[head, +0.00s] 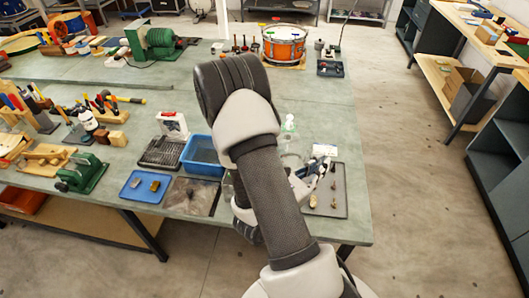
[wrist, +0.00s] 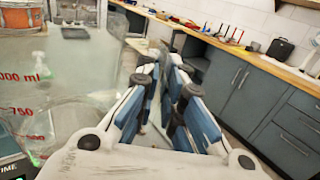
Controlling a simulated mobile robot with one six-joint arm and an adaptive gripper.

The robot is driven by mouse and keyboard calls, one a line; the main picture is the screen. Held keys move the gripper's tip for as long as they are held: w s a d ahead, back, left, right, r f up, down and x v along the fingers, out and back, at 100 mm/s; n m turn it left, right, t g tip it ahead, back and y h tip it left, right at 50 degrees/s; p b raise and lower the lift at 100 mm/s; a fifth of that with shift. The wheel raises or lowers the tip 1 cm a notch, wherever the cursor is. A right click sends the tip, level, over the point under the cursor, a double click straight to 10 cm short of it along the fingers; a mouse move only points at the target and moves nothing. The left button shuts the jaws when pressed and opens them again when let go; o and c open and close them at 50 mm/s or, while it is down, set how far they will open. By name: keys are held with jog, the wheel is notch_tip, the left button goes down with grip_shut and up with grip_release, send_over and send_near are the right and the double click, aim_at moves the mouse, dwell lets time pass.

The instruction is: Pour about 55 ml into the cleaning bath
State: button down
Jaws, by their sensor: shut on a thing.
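A clear measuring jug (wrist: 70,105) with red volume marks fills the left of the wrist view, close beside my fingers. Its glass shows faintly in the head view (head: 290,150). My gripper (wrist: 172,80) is shut on the jug; the exact contact is hard to make out, and the liquid level cannot be read. In the head view my gripper (head: 315,175) is partly behind my arm, above the bench's right front. A blue open-topped tub (head: 203,157), which looks like the cleaning bath, stands left of my arm; its right side is partly covered.
A dark tray (head: 338,200) with small parts lies under and right of my gripper. A blue tray (head: 146,186) and a dark mat (head: 191,198) lie in front of the tub. A spray bottle (head: 289,124) stands behind the jug; a drum (head: 284,44) is farther back.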

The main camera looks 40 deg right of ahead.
jog(key=s, duration=0.1)
jog(key=s+d, duration=0.1)
jog(key=s+g, duration=0.1)
jog(key=shift+d+r+m, duration=0.2)
jog(key=shift+d+m, duration=0.1)
jog(key=shift+w+r, duration=0.1)
jog(key=shift+r, duration=0.05)
